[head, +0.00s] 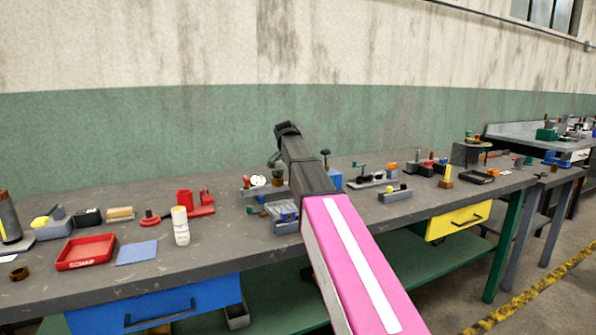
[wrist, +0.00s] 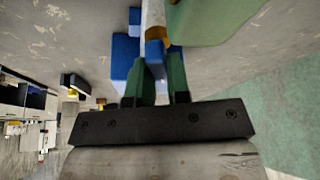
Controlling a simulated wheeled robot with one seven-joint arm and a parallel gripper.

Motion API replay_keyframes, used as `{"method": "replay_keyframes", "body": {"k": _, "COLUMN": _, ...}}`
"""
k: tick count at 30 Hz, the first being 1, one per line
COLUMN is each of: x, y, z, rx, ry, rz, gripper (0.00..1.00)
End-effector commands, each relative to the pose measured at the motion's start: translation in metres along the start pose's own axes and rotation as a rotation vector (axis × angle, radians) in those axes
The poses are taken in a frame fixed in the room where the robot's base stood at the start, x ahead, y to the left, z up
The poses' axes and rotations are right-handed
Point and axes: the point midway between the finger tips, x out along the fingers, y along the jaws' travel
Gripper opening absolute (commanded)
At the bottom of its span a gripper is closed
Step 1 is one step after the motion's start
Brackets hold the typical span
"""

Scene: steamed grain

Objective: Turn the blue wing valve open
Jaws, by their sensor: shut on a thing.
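In the wrist view, my gripper (wrist: 160,68) has its two green fingers closed around a small blue wing (wrist: 154,50), which appears to be the blue wing valve's handle. A brass-coloured part (wrist: 159,35) and a pale pipe (wrist: 152,12) sit just beyond it. A larger blue block (wrist: 124,58) lies close beside the left finger. In the head view, my arm covers the gripper and the valve. Only a blue piece (head: 334,181) shows just right of my arm, and I cannot tell whether it belongs to the valve.
The grey bench (head: 240,258) is crowded near my arm. A red scrap tray (head: 86,252), a blue mat (head: 137,253) and a white bottle (head: 180,226) stand to the left. A grey block (head: 395,195) lies to the right. A green rounded thing (wrist: 212,18) is close beside the wrist.

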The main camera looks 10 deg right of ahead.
Motion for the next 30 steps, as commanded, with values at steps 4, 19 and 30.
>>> {"method": "replay_keyframes", "body": {"k": 4, "x": -0.0004, "y": -0.0021, "z": -0.0005, "rx": 0.109, "ry": -0.001, "rz": 0.046, "gripper": 0.00}}
{"method": "replay_keyframes", "body": {"k": 19, "x": 0.0000, "y": -0.0018, "z": -0.0003, "rx": 0.322, "ry": -0.002, "rz": 0.133, "gripper": 0.00}}
{"method": "replay_keyframes", "body": {"k": 30, "x": 0.0000, "y": -0.0014, "z": 0.0000, "rx": 0.343, "ry": -0.002, "rz": 0.141, "gripper": 0.00}}
